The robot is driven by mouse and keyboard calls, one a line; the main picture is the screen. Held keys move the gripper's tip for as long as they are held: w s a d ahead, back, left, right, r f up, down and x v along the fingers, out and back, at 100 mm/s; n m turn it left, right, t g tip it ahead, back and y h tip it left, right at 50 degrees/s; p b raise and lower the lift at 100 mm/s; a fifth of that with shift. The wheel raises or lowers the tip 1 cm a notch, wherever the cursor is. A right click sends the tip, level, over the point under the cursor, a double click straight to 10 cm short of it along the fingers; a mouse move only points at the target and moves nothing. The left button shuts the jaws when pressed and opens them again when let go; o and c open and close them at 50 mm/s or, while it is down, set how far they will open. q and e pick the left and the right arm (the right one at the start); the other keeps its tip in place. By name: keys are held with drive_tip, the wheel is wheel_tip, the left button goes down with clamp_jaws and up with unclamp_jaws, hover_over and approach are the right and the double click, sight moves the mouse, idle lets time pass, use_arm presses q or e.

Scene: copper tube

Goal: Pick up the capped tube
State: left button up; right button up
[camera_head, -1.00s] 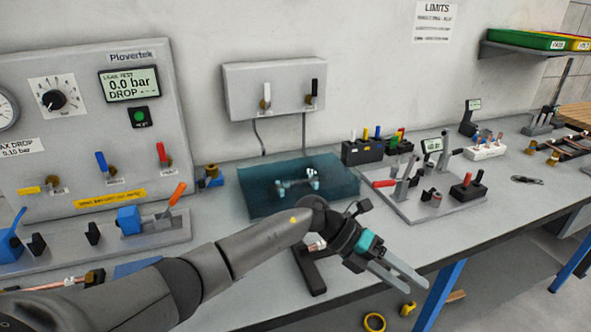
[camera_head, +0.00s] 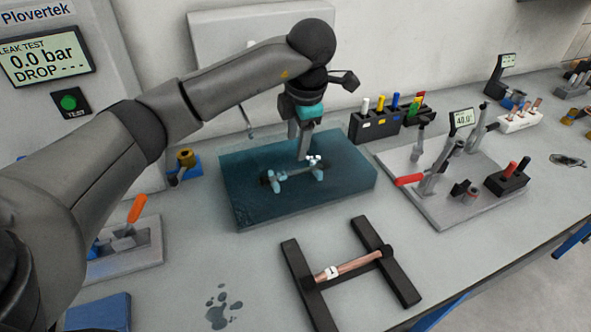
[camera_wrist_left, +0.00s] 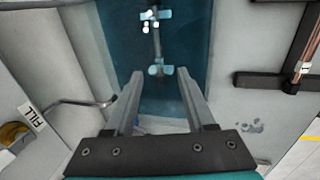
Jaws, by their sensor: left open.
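A copper tube (camera_head: 355,266) with a white tag near one end and dark ends lies across a black two-bar rest on the bench. It shows partly at the right edge of the left wrist view (camera_wrist_left: 301,48). Another slim piece (camera_head: 293,173), with dark ends and pale blue supports, lies in the teal water tank (camera_head: 245,209); I cannot tell whether it is a tube. My left gripper (camera_head: 303,154) points down over the tank, and its open, empty fingers (camera_wrist_left: 160,78) show in the left wrist view. My right gripper is not in view.
A grey fixture plate (camera_head: 450,200) with clamps and a red handle stands right of the tank. A black block with coloured pegs (camera_head: 375,126) is behind it. Wet spots (camera_head: 222,308) mark the bench in front. The test panel (camera_head: 95,95) is at left.

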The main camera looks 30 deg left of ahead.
sight(292, 172)
use_arm(q)
drive_tip(key=x, duration=1.1)
drive_tip(key=shift+w+a+b, duration=0.1)
drive_tip(key=shift+w+b, duration=0.05)
drive_tip(key=shift+b, duration=0.25)
drive_tip(key=shift+c, duration=0.2)
clamp_jaws()
